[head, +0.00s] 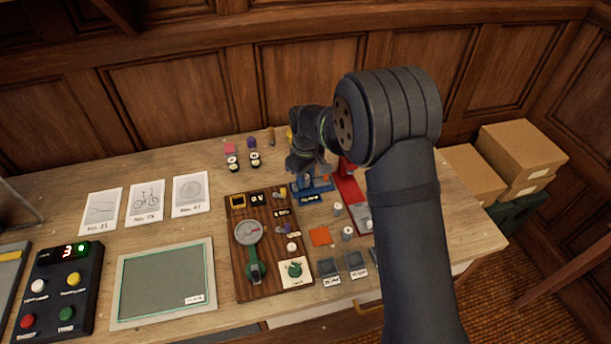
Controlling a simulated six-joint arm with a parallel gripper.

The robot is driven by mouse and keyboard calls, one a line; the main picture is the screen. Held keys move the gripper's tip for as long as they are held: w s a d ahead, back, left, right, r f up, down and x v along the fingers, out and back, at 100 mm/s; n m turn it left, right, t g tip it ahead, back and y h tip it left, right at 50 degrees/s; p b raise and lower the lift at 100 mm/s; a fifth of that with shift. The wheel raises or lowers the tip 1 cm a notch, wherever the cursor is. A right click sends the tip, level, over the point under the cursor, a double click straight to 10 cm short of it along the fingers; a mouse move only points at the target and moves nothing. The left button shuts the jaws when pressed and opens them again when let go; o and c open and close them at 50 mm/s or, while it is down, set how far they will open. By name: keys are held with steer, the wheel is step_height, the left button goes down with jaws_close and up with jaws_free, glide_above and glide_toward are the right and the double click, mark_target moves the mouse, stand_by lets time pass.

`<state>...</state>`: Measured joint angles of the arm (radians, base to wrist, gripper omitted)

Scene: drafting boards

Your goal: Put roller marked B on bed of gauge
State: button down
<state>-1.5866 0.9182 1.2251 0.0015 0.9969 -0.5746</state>
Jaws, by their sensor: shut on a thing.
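My gripper (300,168) points down at the back of the bench, just left of and above a low blue block-like fixture (316,190) with a white label. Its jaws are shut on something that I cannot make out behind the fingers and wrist. Small silver cylinders that look like rollers (337,209) (347,233) stand right of the wooden board; their marks are too small to read. A red fixture (349,187) stands behind them, partly hidden by my arm. I cannot tell which fixture is the gauge, or see roller B's letter.
A wooden board (271,262) holds a round dial with a green handle (254,262) and small parts. Small dark trays (355,261) and an orange square (320,236) lie to its right. Left are a green mat (160,280), a button box (60,285) and picture cards (145,203).

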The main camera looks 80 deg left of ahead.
steer(key=shift+d+f, duration=0.1)
steer(key=shift+f, duration=0.2)
steer(key=shift+f, duration=0.2)
stand_by(0.3)
steer(key=c, duration=1.2)
jaws_free()
steer(key=shift+c, duration=1.3)
steer(key=shift+r, duration=0.75)
steer(key=shift+o, duration=0.7)
steer(key=shift+r, duration=2.85)
